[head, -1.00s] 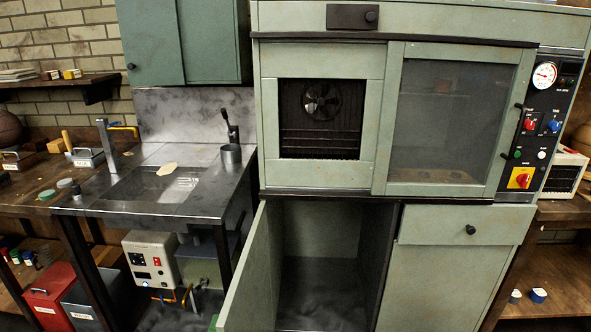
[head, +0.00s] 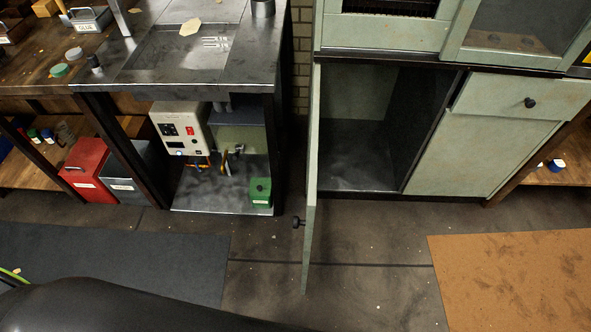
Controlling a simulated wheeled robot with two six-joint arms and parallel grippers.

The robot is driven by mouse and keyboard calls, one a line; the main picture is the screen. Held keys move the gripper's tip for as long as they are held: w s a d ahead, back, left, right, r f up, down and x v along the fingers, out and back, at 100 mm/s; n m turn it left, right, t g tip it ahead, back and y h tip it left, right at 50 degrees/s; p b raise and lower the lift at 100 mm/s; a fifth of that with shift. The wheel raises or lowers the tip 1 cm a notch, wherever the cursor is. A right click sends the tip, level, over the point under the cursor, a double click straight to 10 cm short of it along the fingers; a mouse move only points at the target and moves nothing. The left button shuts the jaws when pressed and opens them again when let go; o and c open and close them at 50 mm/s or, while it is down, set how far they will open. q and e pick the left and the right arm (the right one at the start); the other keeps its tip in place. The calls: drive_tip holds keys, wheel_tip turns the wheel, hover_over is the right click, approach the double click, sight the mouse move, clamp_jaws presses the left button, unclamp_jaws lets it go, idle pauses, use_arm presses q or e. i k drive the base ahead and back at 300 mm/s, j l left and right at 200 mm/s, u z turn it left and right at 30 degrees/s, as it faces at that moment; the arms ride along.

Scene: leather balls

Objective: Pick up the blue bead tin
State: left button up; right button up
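A small blue container with a pale top (head: 556,166) sits on the low wooden shelf at the far right of the head view. Another small blue-and-white container (head: 48,134) stands among small pots on the low shelf at the left. Both are too small for me to tell whether either is the blue bead tin. Neither of my grippers is in view.
The green cabinet's lower door (head: 311,180) stands open into the room, its compartment looking empty. A metal sink bench (head: 165,88) is left of it, with a green box (head: 260,192) below. A dark mat (head: 110,260) and brown mat (head: 515,270) lie on the floor.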

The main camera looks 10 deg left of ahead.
sight(556, 165)
drive_tip(key=i+j+z, duration=0.1)
drive_tip(key=j+z, duration=0.15)
drive_tip(key=j, duration=0.5)
drive_tip(key=k+l+z, duration=0.1)
drive_tip(key=l, duration=0.15)
drive_tip(key=i+l+z, duration=0.2)
drive_tip(key=l, duration=0.25)
drive_tip(key=i+l+z, duration=0.2)
drive_tip(key=l, duration=0.25)
drive_tip(key=i+l+z, duration=0.2)
drive_tip(key=l, duration=0.2)
drive_tip(key=i+l+z, duration=0.3)
drive_tip(key=i+l, duration=0.1)
drive_tip(key=i, duration=0.1)
